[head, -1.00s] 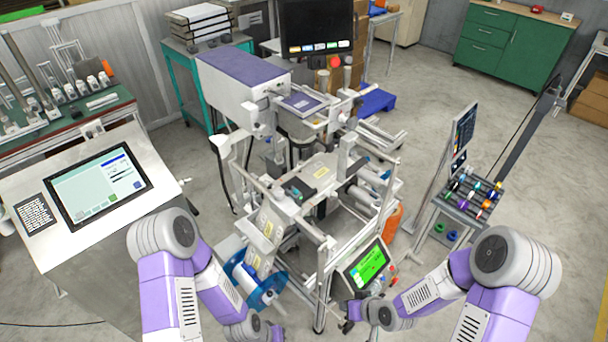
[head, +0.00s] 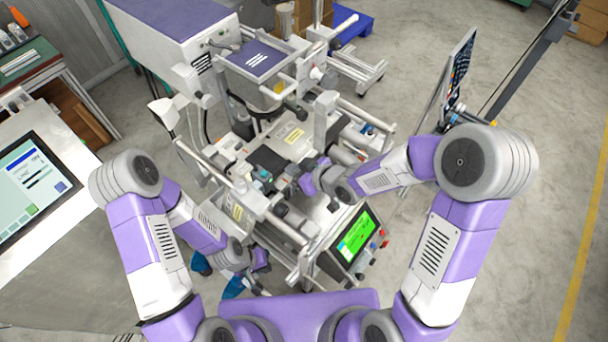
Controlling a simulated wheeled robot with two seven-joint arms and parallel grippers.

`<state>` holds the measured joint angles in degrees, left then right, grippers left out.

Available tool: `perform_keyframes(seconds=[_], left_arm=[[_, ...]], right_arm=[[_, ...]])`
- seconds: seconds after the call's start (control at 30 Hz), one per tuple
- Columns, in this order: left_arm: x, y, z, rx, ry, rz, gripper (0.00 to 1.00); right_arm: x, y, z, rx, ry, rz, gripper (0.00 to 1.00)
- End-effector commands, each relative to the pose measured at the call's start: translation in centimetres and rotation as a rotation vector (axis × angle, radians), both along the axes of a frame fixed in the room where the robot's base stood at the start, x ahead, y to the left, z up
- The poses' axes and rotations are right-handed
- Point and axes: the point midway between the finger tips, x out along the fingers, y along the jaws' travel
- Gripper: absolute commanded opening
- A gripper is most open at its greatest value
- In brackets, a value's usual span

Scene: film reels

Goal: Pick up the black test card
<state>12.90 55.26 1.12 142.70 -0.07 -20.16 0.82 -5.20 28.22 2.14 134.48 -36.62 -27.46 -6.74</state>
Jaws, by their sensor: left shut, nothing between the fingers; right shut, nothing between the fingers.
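A dark, flat piece (head: 266,158) lies on the machine's bed in the middle of the head view. It may be the black test card, but it is too small to tell. My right gripper (head: 290,180) is over the machine bed, just to the right of and below this dark piece. It is shut, with nothing seen in it. My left gripper (head: 262,268) is lower in the view, beside the machine's front left side. It is shut and empty. Its fingertips are small and partly hidden by the machine frame.
The machine has rails and rollers around the bed, close to both grippers. A green-lit control panel (head: 357,236) sticks out at its front right. A console with a screen (head: 32,188) stands at the left. Open floor (head: 540,220) lies to the right.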

Motion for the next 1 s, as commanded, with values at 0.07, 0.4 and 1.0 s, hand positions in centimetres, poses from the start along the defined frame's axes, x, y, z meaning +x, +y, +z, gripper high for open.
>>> perform_keyframes(seconds=[0.07, 0.4, 1.0], left_arm=[[0.0, 0.0, -0.3, 0.0, 0.0, 0.0, 0.0], [0.0, 0.0, -1.7, 0.0, 0.001, 0.0, 0.0], [0.0, 0.0, -0.9, 0.0, 0.0, 0.0, 0.0]], right_arm=[[0.4, 0.8, -0.1, 0.0, 0.0, -0.004, 0.0], [0.7, 0.9, -1.7, -0.002, 0.001, -0.02, 0.0], [0.5, -1.2, -1.5, -0.001, 0.004, -0.016, 0.0]])
